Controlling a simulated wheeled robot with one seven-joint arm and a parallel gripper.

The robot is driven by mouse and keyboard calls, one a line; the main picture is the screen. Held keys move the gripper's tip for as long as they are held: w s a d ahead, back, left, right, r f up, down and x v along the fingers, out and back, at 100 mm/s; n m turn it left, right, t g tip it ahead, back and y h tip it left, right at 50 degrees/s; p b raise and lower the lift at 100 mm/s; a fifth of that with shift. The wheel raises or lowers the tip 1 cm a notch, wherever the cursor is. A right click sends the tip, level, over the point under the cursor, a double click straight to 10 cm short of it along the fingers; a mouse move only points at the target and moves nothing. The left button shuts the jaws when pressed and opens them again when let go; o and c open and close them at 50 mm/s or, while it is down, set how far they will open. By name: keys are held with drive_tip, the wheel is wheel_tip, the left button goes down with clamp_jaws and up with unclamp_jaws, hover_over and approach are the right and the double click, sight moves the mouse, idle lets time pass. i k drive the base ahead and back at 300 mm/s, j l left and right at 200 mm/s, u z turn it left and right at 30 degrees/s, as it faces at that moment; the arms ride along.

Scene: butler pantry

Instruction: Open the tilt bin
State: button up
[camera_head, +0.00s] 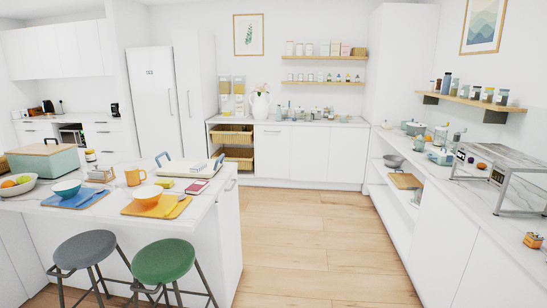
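I cannot tell for certain which front is the tilt bin. White cabinet fronts (272,154) run below the back counter, and all of them look closed. Plain white fronts (445,235) also line the right counter. My gripper and arm are not in view.
The wooden floor (310,245) is clear between the island (215,205) and the right counter (480,200). A grey stool (85,250) and a green stool (163,258) stand before the island. Wicker baskets (239,156) sit in the back left bay.

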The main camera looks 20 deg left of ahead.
sight(272, 141)
drive_tip(key=i+j+u, duration=0.15)
drive_tip(key=i, duration=0.2)
drive_tip(key=i+u, duration=0.15)
drive_tip(key=i, duration=0.2)
drive_tip(key=i+u, duration=0.15)
drive_tip(key=i, duration=1.6)
drive_tip(key=i+j, duration=0.1)
drive_tip(key=i, duration=1.65)
drive_tip(key=i+j, duration=0.1)
drive_tip(key=i, duration=1.7)
drive_tip(key=i+j+z, duration=0.1)
drive_tip(key=i, duration=0.35)
drive_tip(key=i+j+z, duration=0.1)
drive_tip(key=i+j, duration=0.25)
drive_tip(key=i+j+z, duration=0.1)
drive_tip(key=i+j, duration=0.15)
drive_tip(key=i, duration=0.25)
drive_tip(key=i+j, duration=0.1)
drive_tip(key=j, duration=0.55)
drive_tip(key=i+j+z, duration=0.1)
drive_tip(key=j, duration=1.2)
drive_tip(key=j+z, duration=0.1)
drive_tip(key=j, duration=0.35)
